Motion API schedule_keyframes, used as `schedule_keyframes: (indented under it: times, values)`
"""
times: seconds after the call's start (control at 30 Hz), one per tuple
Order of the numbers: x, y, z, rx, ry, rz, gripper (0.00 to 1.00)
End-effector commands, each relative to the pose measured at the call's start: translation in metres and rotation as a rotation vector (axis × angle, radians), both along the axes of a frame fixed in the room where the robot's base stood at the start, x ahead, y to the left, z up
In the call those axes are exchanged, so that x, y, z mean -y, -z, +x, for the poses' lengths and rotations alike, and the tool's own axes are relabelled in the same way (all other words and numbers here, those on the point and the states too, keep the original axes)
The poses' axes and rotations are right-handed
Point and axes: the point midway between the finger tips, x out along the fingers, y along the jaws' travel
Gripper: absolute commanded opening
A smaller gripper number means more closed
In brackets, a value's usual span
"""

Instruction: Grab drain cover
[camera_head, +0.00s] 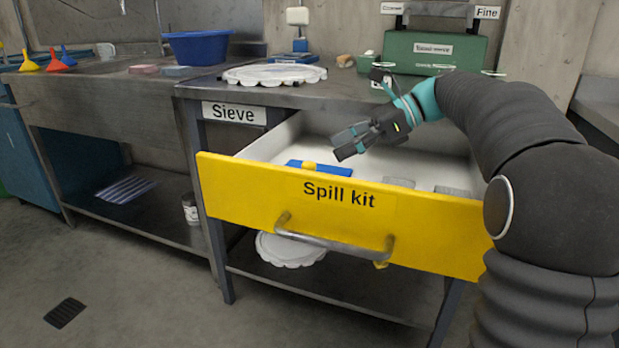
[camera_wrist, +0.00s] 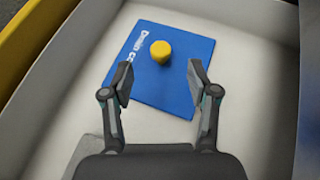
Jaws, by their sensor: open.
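The drain cover is a flat blue square (camera_wrist: 170,92) with a yellow knob (camera_wrist: 161,51) and white lettering, partly readable as "Drain co". It lies flat on the white floor of the open yellow "Spill kit" drawer (camera_head: 230,190). In the head view the drain cover (camera_head: 337,171) shows just behind the drawer front, which hides part of it. My gripper (camera_head: 345,143) is inside the drawer area, above and beyond the cover. In the wrist view my gripper (camera_wrist: 160,82) is open and empty, its fingers apart on either side of the blue sheet, with the knob ahead between them.
A grey item (camera_wrist: 90,150) lies in the drawer near my gripper. The drawer walls and yellow front, with its handle (camera_head: 335,240), bound the space. Above stand a white lid-like disc (camera_head: 275,74) and a green case (camera_head: 433,52) on the worktop.

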Motion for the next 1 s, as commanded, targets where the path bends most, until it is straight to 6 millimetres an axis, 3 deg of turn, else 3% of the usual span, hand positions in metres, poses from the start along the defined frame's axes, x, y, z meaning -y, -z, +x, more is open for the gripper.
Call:
schedule_keyframes:
  times: [0.6,0.83,0.87,1.0]
  values:
    - [-0.055,0.037,-0.001,0.002,-0.002,-0.003,0.59]
    - [-0.057,0.037,-0.001,0.002,0.0,-0.003,0.59]
    - [-0.057,0.037,-0.001,0.002,0.0,-0.003,0.57]
    - [-0.057,0.037,-0.001,0.003,-0.001,-0.003,0.22]
